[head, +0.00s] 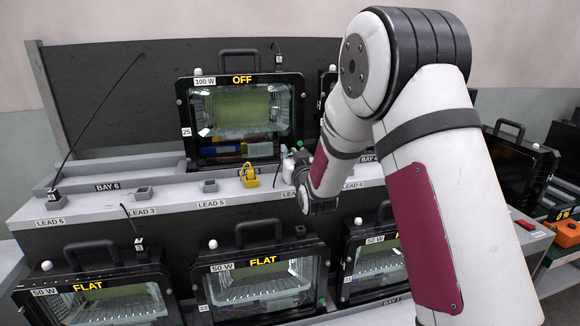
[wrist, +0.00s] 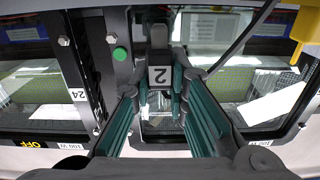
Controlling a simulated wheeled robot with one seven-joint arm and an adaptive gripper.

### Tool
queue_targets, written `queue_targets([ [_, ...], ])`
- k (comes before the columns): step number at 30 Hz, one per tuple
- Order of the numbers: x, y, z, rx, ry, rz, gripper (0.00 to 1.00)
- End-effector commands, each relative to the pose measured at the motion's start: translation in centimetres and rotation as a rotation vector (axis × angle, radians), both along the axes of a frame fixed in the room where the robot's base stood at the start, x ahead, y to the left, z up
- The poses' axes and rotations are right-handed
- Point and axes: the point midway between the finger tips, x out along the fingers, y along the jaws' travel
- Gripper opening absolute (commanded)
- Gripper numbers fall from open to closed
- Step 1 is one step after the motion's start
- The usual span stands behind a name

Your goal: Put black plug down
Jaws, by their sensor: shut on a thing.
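My gripper (wrist: 160,98) shows in the wrist view with its two teal fingers closed on a black plug (wrist: 158,45) that carries a white label "2". In the head view my gripper (head: 292,166) is above the grey shelf, to the right of the yellow plug, in front of the housings. The plug in it cannot be made out clearly there. Whether the plug touches anything beneath it cannot be told.
A yellow plug (head: 249,176) stands on the grey shelf (head: 100,208) by the LEAD 5 label. Empty grey holders (head: 143,193) and (head: 210,186) stand left of it. A black lead plug (head: 53,196) stands at LEAD 6. Floodlight housings (head: 242,118) stand behind and below.

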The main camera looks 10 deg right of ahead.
Motion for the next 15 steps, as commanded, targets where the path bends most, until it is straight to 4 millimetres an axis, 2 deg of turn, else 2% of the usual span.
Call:
queue_targets([
  [5, 0.2, 0.0, -1.2, 0.0, 0.003, 0.0, 0.0],
  [10, 0.2, 0.0, -3.4, 0.0, 0.003, 0.0, 0.0],
  [15, 0.2, 0.0, -3.5, 0.0, -0.001, 0.0, 0.0],
])
